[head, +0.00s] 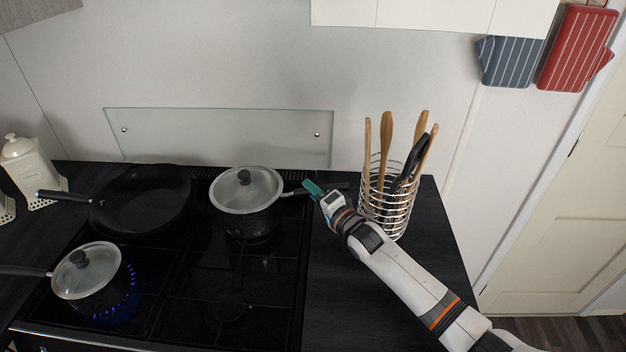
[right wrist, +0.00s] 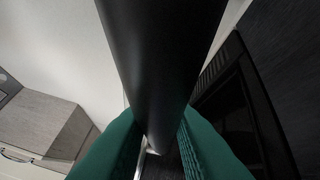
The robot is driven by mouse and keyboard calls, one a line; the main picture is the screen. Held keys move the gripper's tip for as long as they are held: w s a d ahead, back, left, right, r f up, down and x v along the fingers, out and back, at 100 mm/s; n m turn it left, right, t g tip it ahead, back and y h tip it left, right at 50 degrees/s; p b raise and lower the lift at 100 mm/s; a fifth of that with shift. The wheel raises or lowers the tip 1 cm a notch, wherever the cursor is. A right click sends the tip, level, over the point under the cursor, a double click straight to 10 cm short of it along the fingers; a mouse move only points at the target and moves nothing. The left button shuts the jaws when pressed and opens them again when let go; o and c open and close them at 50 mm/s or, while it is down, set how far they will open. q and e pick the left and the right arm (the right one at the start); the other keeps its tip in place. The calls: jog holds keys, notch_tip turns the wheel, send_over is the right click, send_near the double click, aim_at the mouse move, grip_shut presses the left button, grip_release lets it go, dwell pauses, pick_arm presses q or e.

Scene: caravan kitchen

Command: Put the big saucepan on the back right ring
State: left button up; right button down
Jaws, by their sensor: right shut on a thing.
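The big saucepan (head: 249,221), dark with a glass lid and black knob, is over the back right ring of the hob (head: 190,285). It looks level; I cannot tell whether its base touches the ring, which is hidden under it. Its handle (head: 291,193) points right. My right gripper (head: 312,188) is shut on this handle. In the right wrist view the dark handle (right wrist: 160,60) runs between the green fingers of my right gripper (right wrist: 158,150). My left gripper is not in view.
A smaller lidded saucepan (head: 88,274) stands on the front left ring over a blue flame. A frying pan (head: 145,205) is on the back left ring. A wire utensil holder (head: 388,212) stands close to my right gripper. The front right ring (head: 232,306) is clear.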

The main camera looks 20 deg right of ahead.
jog(key=shift+r, duration=0.15)
jog(key=c, duration=1.5)
grip_release()
jog(key=shift+s+f, duration=0.1)
jog(key=shift+f, duration=0.2)
jog(key=shift+c, duration=0.2)
jog(key=shift+o, duration=1.2)
jog(key=shift+r, duration=0.1)
jog(key=b+v, duration=0.1)
jog(key=v, duration=1.1)
jog(key=shift+b, duration=0.3)
